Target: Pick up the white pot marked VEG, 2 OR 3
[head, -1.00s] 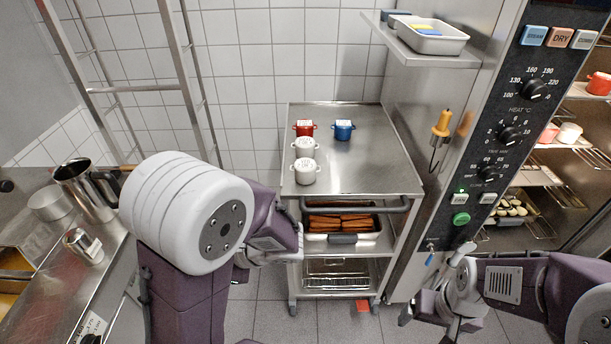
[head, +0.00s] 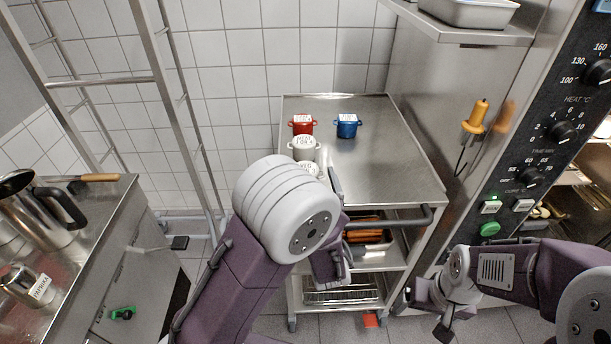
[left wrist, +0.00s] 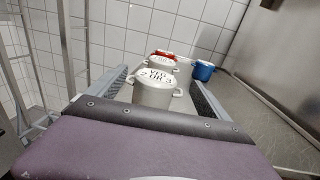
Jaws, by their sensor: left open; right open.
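The white pot marked VEG, 2 OR 3 (left wrist: 153,92) stands upright on the steel cart top, its label and two side handles clear in the left wrist view. In the head view the pot (head: 306,168) is mostly hidden behind my left arm. My left gripper (head: 334,182) is at the front of the cart top, partly hidden by its own arm. In the left wrist view the open fingers of this gripper (left wrist: 160,80) show on either side of the pot, with no visible contact. My right gripper (head: 442,316) is open, low at the right, away from the pots.
Behind it stand a second white pot (head: 304,147), its label seeming to read MEAT, a red pot (head: 302,124) and a blue pot (head: 347,127). The cart top (head: 390,170) is bare at right. The oven front (head: 535,150) is right of the cart, a steel counter (head: 95,225) left.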

